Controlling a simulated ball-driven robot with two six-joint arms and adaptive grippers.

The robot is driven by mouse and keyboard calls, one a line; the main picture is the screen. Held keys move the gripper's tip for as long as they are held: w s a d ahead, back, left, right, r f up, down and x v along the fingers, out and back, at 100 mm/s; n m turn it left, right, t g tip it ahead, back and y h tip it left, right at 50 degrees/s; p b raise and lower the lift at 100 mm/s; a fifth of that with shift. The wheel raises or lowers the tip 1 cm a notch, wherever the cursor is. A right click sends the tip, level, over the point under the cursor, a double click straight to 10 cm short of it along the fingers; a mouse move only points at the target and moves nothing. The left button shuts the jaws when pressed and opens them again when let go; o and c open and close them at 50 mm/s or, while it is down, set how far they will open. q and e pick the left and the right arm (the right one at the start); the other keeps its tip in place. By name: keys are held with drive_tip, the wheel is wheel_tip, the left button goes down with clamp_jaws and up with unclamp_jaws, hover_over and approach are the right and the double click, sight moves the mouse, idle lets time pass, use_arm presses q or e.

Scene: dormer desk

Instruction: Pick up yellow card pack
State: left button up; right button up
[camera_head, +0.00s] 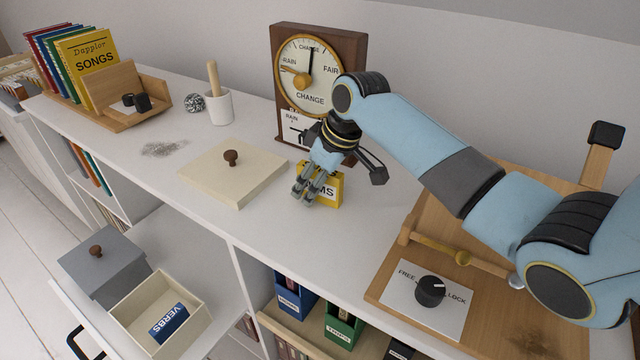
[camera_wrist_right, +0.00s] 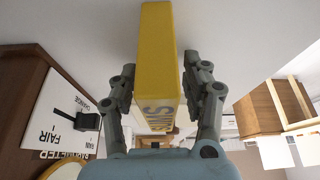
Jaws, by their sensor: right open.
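The yellow card pack (camera_head: 331,190) stands on the white desk top in front of the barometer, partly covered by my right gripper in the head view. Dark letters ending in "MS" show on its face. In the right wrist view the pack (camera_wrist_right: 157,60) stands between the two fingers. My right gripper (camera_head: 305,192) is open around the pack, one finger on each side, and it also shows in the right wrist view (camera_wrist_right: 162,90). Small gaps seem to show beside the pack; I cannot tell whether either finger touches it. My left gripper is not in view.
A wooden barometer (camera_head: 353,50) stands close behind the pack. A cream lid (camera_head: 235,180) with a brown knob lies to the left. A wooden board (camera_head: 400,272) with a black dial is at right. An open cream box (camera_head: 130,303) holds a blue pack (camera_head: 169,323).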

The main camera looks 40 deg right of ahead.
clamp_jaws()
idle(0.3)
